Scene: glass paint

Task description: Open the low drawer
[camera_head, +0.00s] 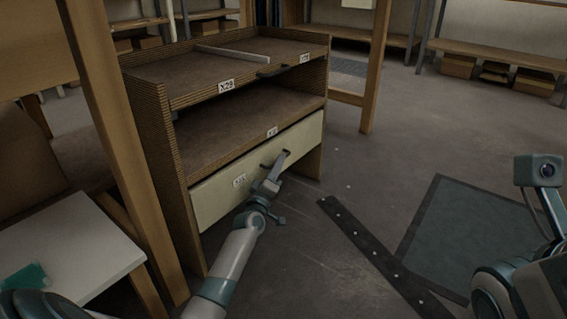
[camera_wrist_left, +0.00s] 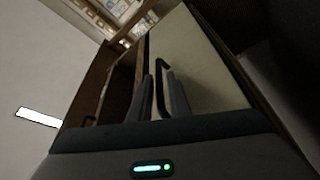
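The low drawer (camera_head: 220,205) has a cream front panel with small white labels. It sits at the bottom of the wooden cabinet (camera_head: 150,130), and its front looks about flush with the cabinet sides. My left gripper (camera_head: 276,168) is at the middle of this front. In the left wrist view the dark bar handle (camera_wrist_left: 163,70) stands between the two fingers of my left gripper (camera_wrist_left: 162,90). Gaps show beside the handle, so the gripper is open around it. In the head view the gripper mostly hides the handle. My right arm shows at the right edge; its fingers are out of view.
Above the drawer are an open shelf and a top tray with a dark handle (camera_head: 272,71). A wooden post (camera_head: 118,130) and white tabletop (camera_head: 70,250) stand at the left. A dark strip (camera_head: 370,250) and grey mat (camera_head: 480,230) lie on the floor.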

